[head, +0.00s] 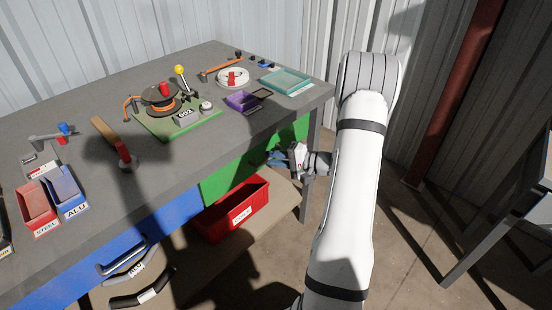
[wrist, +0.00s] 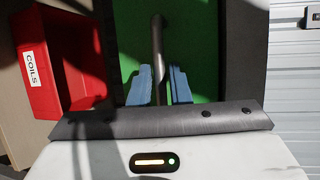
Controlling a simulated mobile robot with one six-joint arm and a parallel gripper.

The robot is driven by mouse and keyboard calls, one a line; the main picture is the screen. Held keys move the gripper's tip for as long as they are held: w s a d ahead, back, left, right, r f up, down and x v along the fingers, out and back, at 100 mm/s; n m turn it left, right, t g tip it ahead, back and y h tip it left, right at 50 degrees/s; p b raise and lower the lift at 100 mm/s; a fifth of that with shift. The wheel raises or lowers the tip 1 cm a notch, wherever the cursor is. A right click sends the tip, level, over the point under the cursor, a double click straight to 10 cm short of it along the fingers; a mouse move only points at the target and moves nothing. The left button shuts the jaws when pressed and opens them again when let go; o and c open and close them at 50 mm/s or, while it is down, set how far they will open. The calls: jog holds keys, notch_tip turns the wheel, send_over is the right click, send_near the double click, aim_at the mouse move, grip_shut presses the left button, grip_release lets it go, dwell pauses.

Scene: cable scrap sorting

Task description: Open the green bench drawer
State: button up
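The green bench drawer (head: 232,176) is under the right part of the grey bench top, and its front looks flush with the bench. The green front (wrist: 205,45) fills the middle of the wrist view. Its grey bar handle (wrist: 157,45) runs upright in that picture. My gripper (wrist: 162,82) has its two blue fingers on either side of the handle's near end, with a gap showing at the right finger. In the head view my gripper (head: 280,158) is at the right part of the green front, and the handle is hidden there.
A red bin (head: 247,213) stands on the shelf below the drawer; its COILS label shows in the wrist view. A blue drawer front (head: 165,226) is to the left. Trays, a reel and tools cover the bench top (head: 200,160). Open floor lies right of the bench.

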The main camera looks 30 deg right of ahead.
grip_shut()
